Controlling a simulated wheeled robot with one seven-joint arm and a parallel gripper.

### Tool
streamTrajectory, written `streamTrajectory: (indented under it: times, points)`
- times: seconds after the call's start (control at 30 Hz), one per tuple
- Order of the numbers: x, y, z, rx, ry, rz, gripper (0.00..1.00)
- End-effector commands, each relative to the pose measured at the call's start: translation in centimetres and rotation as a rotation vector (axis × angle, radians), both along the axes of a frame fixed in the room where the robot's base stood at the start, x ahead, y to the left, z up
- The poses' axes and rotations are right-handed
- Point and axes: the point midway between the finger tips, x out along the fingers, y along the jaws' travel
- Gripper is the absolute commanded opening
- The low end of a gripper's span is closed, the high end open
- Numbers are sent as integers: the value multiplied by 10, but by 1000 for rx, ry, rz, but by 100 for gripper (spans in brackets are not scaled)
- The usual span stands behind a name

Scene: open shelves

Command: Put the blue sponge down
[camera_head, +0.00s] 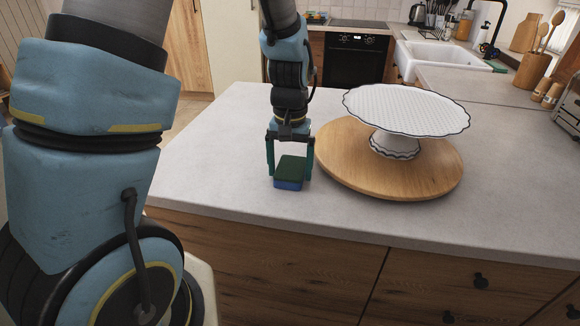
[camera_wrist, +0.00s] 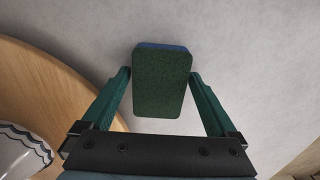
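The sponge, with a dark green top (camera_head: 291,169) and a blue lower layer (camera_head: 288,184), sits flat on the grey countertop near its front edge, left of the round wooden board. In the wrist view its green face (camera_wrist: 161,85) fills the middle, with a blue strip along the far edge. My gripper (camera_head: 290,170) points down over it, one teal finger on each side. In the wrist view, a narrow gap shows between the sponge and each fingertip of my gripper (camera_wrist: 160,74), so the fingers are open around it and apart from it.
A white scalloped cake stand (camera_head: 405,110) stands on the round wooden board (camera_head: 430,180), close to the right of my gripper. The countertop (camera_head: 220,150) is clear to the left. A sink (camera_head: 445,60) and a utensil holder (camera_head: 532,70) are farther back.

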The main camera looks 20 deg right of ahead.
Motion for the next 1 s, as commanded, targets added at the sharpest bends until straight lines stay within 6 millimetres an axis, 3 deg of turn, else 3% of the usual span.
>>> streamTrajectory:
  times: [0.4,0.8,1.0]
  points:
    - [1,-1,10,-3,-3,0,100]
    - [2,-2,88,-4,-5,-1,100]
    - [2,-1,115,-2,-1,0,100]
